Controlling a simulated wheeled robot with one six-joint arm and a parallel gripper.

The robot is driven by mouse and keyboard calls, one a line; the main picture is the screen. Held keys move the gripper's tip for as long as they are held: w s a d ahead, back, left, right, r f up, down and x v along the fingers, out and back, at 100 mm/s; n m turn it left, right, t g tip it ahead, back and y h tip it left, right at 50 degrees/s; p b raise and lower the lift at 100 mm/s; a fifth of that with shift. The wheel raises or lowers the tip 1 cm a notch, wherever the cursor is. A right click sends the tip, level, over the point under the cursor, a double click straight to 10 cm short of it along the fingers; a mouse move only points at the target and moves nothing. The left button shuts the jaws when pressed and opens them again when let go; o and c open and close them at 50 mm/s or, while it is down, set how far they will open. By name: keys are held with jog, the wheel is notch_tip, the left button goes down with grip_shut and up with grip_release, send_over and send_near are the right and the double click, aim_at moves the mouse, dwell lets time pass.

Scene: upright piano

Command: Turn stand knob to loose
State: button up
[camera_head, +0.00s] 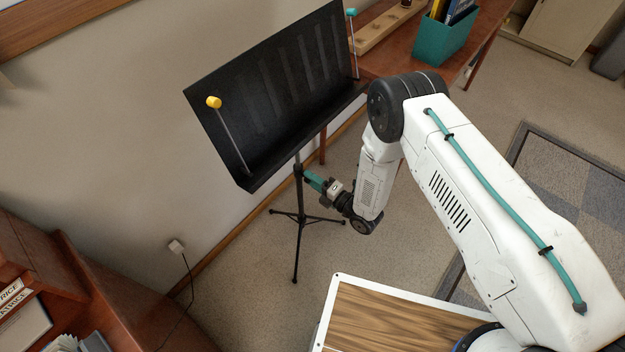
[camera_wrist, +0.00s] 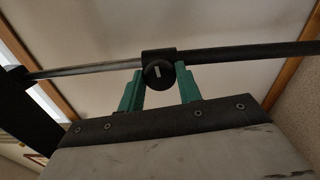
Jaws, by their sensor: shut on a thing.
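The black music stand (camera_head: 275,80) stands on a tripod base by the wall, its desk tilted. Its knob (camera_wrist: 158,73) is round and dark with a pale mark, on a collar around the pole (camera_wrist: 240,55). My gripper (camera_head: 309,177) reaches the stand's pole just below the desk. In the wrist view my gripper's teal fingers (camera_wrist: 160,85) are on both sides of the knob, shut on it. In the head view the knob is hidden by the fingers.
A yellow-tipped rod (camera_head: 214,102) and a teal-tipped rod (camera_head: 351,13) stand at the desk's ends. A wooden table (camera_head: 400,62) holding a teal box (camera_head: 444,40) is behind right. A cord hangs from a wall socket (camera_head: 176,246). Carpet around the tripod is clear.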

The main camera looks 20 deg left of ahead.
jog(key=n, duration=1)
jog(key=shift+s+f, duration=0.1)
jog(key=shift+n, duration=0.3)
dwell(0.3)
jog(key=o, duration=1)
jog(key=v, duration=0.8)
